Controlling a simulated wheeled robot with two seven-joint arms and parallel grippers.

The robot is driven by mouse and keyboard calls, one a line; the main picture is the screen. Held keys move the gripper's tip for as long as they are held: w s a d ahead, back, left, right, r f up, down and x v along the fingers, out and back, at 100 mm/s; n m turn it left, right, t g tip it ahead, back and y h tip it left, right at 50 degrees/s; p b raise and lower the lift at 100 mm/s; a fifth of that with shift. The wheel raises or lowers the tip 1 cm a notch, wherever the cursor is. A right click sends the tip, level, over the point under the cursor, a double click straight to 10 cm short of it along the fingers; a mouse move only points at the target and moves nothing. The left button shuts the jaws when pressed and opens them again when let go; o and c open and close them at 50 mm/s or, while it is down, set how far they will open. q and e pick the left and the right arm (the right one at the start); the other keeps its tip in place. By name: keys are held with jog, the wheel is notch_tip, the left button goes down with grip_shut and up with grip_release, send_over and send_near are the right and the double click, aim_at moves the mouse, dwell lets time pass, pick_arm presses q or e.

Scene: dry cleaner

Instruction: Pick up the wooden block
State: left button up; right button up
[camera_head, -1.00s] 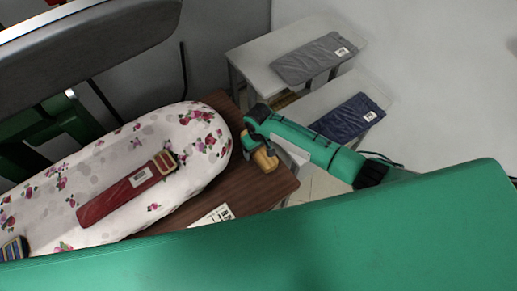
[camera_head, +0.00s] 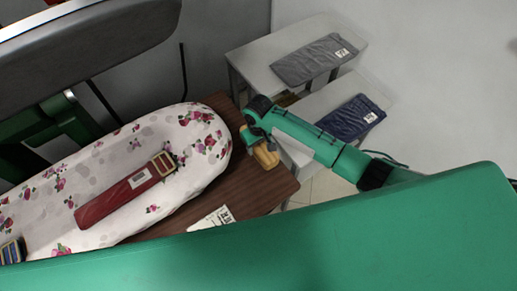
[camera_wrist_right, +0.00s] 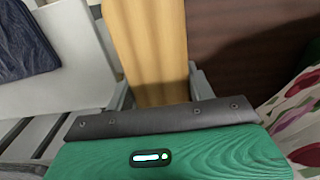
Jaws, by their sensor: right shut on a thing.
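The wooden block (camera_head: 266,156) is light yellow-brown and sits at the right end of the dark brown table. My right gripper (camera_head: 262,144) is over it and shut on it. In the right wrist view the block (camera_wrist_right: 150,45) runs up from between the fingers of my right gripper (camera_wrist_right: 162,92). I cannot tell whether the block touches the table top. My left gripper is not in view.
A paper tag (camera_head: 212,219) lies on the brown table (camera_head: 250,190). Pale benches hold a grey garment (camera_head: 312,59) and a blue garment (camera_head: 348,118).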

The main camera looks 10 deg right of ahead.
notch_tip(320, 180, up, 16)
jog(key=b, duration=0.3)
jog(key=o, duration=0.3)
dwell(0.9)
